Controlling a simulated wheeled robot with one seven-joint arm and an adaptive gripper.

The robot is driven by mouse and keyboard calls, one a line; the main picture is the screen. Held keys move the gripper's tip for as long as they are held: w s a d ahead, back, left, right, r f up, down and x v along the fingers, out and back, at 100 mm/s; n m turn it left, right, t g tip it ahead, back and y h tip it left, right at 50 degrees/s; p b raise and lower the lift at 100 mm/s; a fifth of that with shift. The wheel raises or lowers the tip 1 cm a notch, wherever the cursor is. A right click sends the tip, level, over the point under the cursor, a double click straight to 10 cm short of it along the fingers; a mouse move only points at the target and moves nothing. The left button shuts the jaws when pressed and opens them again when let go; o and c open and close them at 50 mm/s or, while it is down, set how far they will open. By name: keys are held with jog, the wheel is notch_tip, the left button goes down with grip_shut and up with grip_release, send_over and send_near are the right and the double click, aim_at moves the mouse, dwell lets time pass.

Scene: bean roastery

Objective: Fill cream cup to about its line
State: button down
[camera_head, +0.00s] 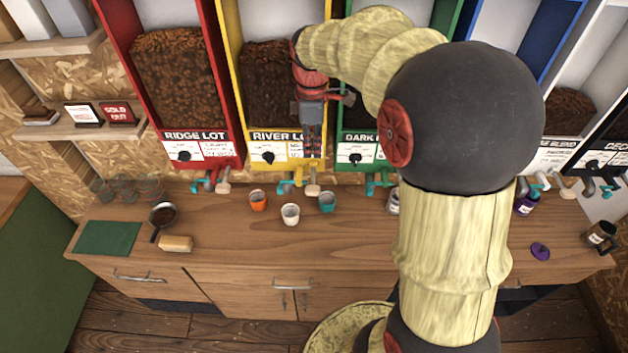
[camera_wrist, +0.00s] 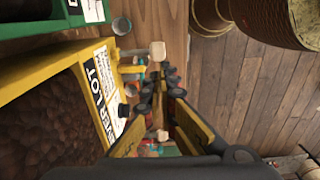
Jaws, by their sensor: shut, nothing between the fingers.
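The cream cup (camera_head: 291,214) stands upright on the wooden counter (camera_head: 240,243), between and in front of an orange cup (camera_head: 258,200) and a teal cup (camera_head: 327,201). Its fill line and contents are too small to make out. My gripper (camera_head: 312,154) is shut and empty, pointing down in front of the yellow River Lot dispenser (camera_head: 233,70), above and behind the cups. The wrist view shows that knob (camera_wrist: 157,51) beyond my closed fingers (camera_wrist: 162,80).
A red Ridge Lot dispenser (camera_head: 217,100) stands left, a green one (camera_head: 345,118) right. A dark scoop or pan (camera_head: 163,215), a beige block (camera_head: 176,243) and a green mat (camera_head: 108,238) lie on the left counter. My arm hides part of the right counter.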

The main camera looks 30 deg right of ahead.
aim_at(312, 190)
dwell(0.3)
notch_tip(312, 190, down, 14)
jog(key=shift+p, duration=0.7)
jog(key=shift+f+b, duration=0.15)
jog(key=shift+b, duration=0.2)
